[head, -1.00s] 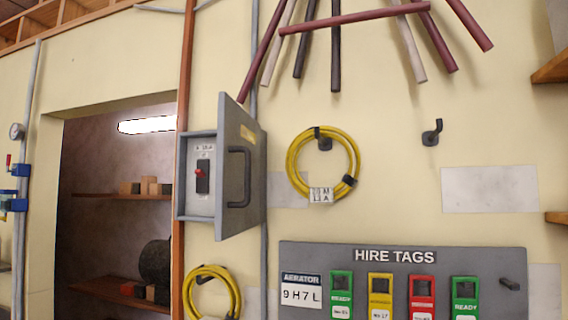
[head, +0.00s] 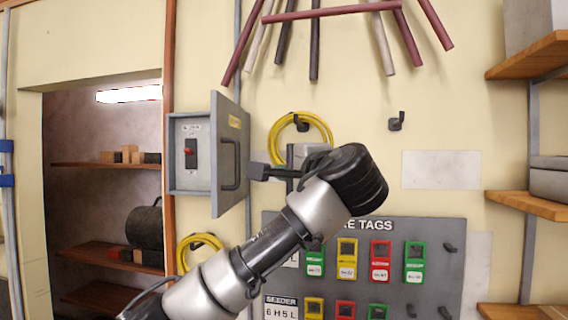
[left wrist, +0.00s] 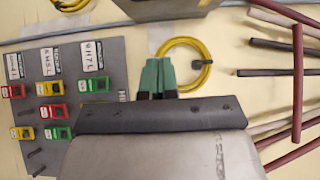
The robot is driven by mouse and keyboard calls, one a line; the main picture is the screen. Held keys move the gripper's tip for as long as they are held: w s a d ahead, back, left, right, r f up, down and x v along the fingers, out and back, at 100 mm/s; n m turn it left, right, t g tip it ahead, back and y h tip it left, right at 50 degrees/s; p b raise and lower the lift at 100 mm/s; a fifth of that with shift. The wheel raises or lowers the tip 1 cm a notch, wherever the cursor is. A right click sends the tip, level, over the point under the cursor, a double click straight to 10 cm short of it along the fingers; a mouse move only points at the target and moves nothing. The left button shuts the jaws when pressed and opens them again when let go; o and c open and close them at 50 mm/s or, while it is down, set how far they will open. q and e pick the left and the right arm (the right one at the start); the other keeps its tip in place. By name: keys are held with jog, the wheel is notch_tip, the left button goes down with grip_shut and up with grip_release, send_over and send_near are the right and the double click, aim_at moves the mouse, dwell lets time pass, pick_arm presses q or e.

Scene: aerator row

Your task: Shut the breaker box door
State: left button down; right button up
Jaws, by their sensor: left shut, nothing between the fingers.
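The grey breaker box (head: 188,178) is on the wall with a red switch inside. Its door (head: 230,127) stands open, hinged on the right and swung out toward me, with a dark handle (head: 232,165) on its outer face. My left gripper (head: 258,171) is just right of the door's outer face near the handle; I cannot tell whether it touches. In the left wrist view its green fingertips (left wrist: 158,78) are together and empty, and a grey panel at the top edge (left wrist: 165,10) is probably the door. My right gripper is not in view.
A yellow cable coil (head: 322,124) hangs behind my left arm. The hire tags board (head: 440,260) is below right. An empty hook (head: 397,121) and pipes are higher on the wall. A shelved recess (head: 75,210) is at left, wooden shelves (head: 530,204) at right.

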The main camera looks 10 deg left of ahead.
aim_at(239, 154)
pick_arm(q)
jog(key=w+a+p, duration=0.5)
jog(key=a+p, duration=0.1)
jog(key=a, duration=0.3)
jog(key=shift+w, duration=0.35)
